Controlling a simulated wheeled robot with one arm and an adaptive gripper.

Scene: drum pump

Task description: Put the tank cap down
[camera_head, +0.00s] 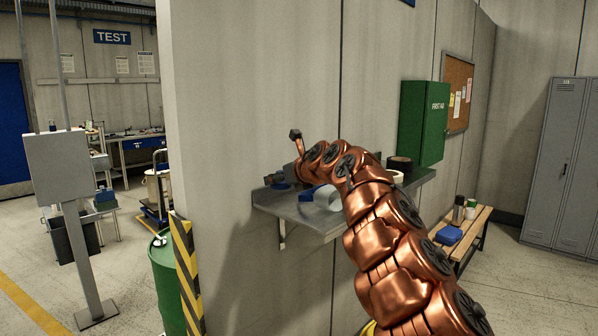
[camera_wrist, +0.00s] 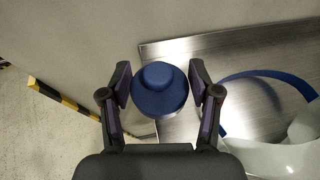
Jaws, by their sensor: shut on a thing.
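The tank cap (camera_wrist: 160,90) is a round blue cap with a raised knob. In the wrist view it sits between the two fingers of my gripper (camera_wrist: 160,82), which is shut on it. The cap is over or at the corner of the metal wall shelf (camera_wrist: 185,70); I cannot tell whether it touches the surface.
A clear visor with a blue band (camera_wrist: 262,75) lies on the shelf right of the cap. A dark roll (camera_head: 399,163) stands further along. A green first aid cabinet (camera_head: 424,123) hangs above. A green drum (camera_head: 164,278) and striped guard (camera_head: 187,272) stand at the left.

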